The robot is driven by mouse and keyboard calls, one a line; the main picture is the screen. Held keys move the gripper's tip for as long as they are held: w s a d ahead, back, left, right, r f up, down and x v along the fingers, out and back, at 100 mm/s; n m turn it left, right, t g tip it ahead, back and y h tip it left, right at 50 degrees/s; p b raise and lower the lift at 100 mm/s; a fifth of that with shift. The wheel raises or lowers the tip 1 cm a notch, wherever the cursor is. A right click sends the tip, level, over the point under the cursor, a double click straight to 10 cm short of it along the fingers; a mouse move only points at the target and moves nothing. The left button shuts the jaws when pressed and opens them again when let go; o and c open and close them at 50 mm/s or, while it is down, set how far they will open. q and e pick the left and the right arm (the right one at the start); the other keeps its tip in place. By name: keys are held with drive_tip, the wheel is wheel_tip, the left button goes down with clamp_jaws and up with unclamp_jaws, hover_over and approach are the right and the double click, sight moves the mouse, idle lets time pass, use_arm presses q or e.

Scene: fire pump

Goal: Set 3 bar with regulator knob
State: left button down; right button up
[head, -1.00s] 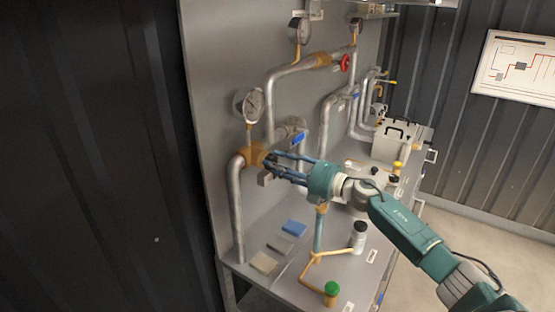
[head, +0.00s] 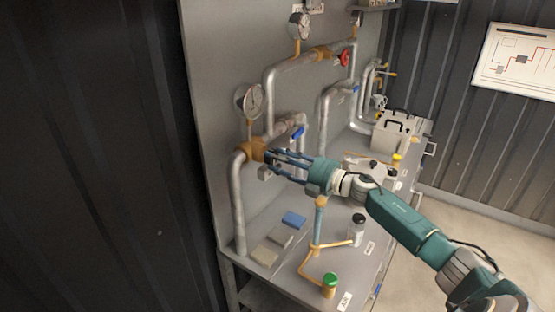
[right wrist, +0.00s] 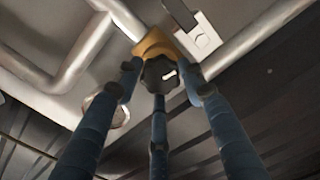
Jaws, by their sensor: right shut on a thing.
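The regulator is a brass body (head: 252,150) on the grey pipe at the left of the panel, with a round pressure gauge (head: 249,100) above it. In the right wrist view its dark knob (right wrist: 160,75) sits in front of the brass body (right wrist: 155,45). My right gripper (head: 272,155) reaches it from the right, its blue fingers shut around the knob; the three fingers also show in the right wrist view (right wrist: 161,90). The gauge's needle is too small to read in the head view. My left gripper is not in view.
A red valve wheel (head: 344,58) and a second gauge (head: 299,25) are higher on the panel. A blue lever (head: 298,133) is just above my right gripper. Blue and grey blocks, a bottle (head: 357,230) and a green-capped fitting (head: 329,284) stand on the bench below.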

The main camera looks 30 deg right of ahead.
drive_tip(key=shift+w+d+r, duration=0.1)
drive_tip(key=shift+d+r, duration=0.15)
drive_tip(key=shift+d, duration=0.1)
drive_tip(key=o, duration=1.1)
drive_tip(key=shift+c, duration=0.2)
drive_tip(key=shift+o, duration=0.4)
drive_tip(key=shift+d+f, duration=0.1)
drive_tip(key=shift+f, duration=0.2)
drive_tip(key=v, duration=1.2)
